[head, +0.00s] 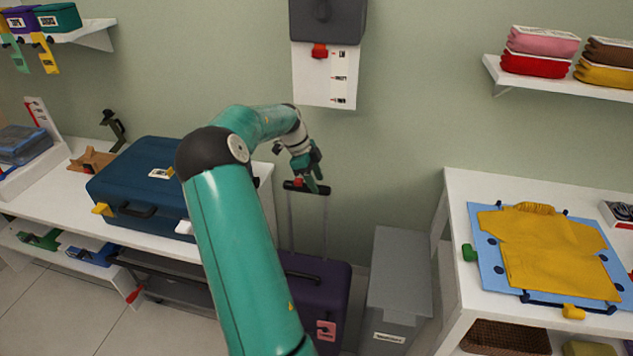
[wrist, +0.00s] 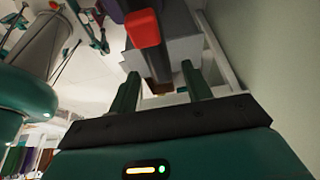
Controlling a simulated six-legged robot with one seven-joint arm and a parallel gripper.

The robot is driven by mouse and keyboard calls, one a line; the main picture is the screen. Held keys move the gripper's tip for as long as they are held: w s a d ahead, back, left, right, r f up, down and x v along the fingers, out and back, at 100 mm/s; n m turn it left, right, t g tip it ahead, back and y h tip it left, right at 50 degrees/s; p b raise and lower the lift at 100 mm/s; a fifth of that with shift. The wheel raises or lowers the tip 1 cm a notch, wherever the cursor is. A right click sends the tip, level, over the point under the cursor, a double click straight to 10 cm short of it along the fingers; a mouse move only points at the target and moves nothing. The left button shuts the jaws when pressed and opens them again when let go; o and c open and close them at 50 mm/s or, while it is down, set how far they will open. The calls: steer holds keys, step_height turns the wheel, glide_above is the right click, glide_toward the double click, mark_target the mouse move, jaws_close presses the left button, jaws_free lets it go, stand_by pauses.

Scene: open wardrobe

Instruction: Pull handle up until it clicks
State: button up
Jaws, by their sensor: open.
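The purple suitcase (head: 318,288) stands upright on the floor between the two tables. Its pull handle (head: 318,191) is a black crossbar with a red part on two thin grey rods, standing well above the case. My gripper (head: 311,181) is at the crossbar, partly covering it. In the wrist view, my gripper (wrist: 160,70) is open, with its two green fingers apart. The dark bar of the handle (wrist: 158,65), with a red block, reaches in between the fingertips. I cannot tell whether either finger touches it.
A blue suitcase (head: 140,187) lies on the left table, left of my arm. A grey bin (head: 398,290) stands right of the purple suitcase. A white panel with a red slider (head: 319,50) hangs on the wall above. The right table holds a yellow shirt (head: 550,250).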

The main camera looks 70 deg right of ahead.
steer(key=v, duration=1.2)
steer(key=shift+r, duration=0.4)
steer(key=shift+w+a, duration=0.1)
steer(key=shift+w, duration=0.05)
steer(key=w+a+r+n+t, duration=0.25)
steer(key=a+n, duration=0.35)
steer(key=a, duration=0.5)
steer(key=w+a+r+n+t, duration=0.2)
steer(key=w+a+r+n, duration=0.15)
steer(key=a+n, duration=0.45)
steer(key=w+a+r+n+t, duration=0.2)
steer(key=w+a+n, duration=0.15)
steer(key=a, duration=0.95)
steer(key=s+a+n+t, duration=0.1)
steer(key=s+a+n, duration=0.2)
steer(key=a+n, duration=0.2)
steer(key=s+a+f+n+t, duration=0.1)
steer(key=s+a+n, duration=0.2)
steer(key=a, duration=0.9)
steer(key=s+a+f+n+t, duration=0.1)
steer(key=s+a+n, duration=0.3)
steer(key=a+n, duration=0.4)
steer(key=shift+a+f+n+y, duration=0.15)
steer(key=shift+a+n+y, duration=0.2)
steer(key=shift+a, duration=0.1)
